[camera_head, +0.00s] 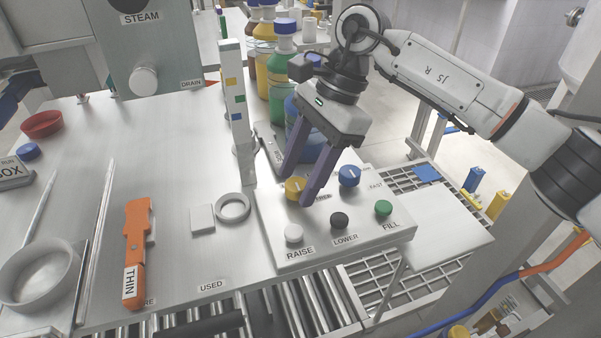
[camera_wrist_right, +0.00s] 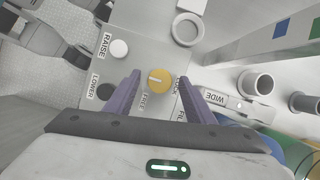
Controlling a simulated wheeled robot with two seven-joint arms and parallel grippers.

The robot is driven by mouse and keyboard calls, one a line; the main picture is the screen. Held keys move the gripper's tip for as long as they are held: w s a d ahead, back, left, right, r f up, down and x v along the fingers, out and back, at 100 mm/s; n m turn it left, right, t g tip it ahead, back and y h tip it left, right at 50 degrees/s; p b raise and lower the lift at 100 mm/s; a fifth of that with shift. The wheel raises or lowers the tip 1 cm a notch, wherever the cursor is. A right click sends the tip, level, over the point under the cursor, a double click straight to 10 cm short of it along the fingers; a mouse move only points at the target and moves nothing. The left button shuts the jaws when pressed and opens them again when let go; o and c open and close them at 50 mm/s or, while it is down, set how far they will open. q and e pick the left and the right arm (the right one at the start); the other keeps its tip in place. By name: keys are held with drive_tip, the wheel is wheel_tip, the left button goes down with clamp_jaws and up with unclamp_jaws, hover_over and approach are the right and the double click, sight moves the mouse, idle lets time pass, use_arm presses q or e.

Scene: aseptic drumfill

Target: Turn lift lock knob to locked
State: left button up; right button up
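The yellow knob (camera_head: 293,187) sits on the grey control panel (camera_head: 270,235). It also shows in the right wrist view (camera_wrist_right: 160,80), with a pale pointer line across its top. A FREE label (camera_wrist_right: 149,102) is beside it, and a partly hidden label, seemingly LOCK (camera_wrist_right: 176,83), is on its other side. I cannot tell for sure which label the line marks. My right gripper (camera_head: 296,188) is open, its purple fingers reaching down on either side of the knob. In the right wrist view, gaps show between the knob and both fingers (camera_wrist_right: 159,77). My left gripper is out of view.
A blue knob (camera_head: 349,175) is close to the right of the fingers. White RAISE (camera_head: 293,233), black LOWER (camera_head: 339,220) and green FILL (camera_head: 383,208) buttons line the panel's front. A grey ring (camera_head: 220,218) and upright post (camera_head: 236,110) stand left. An orange tool (camera_head: 136,250) lies further left.

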drive_tip(key=v, duration=1)
drive_tip(key=shift+p, duration=0.3)
drive_tip(key=shift+r, duration=0.15)
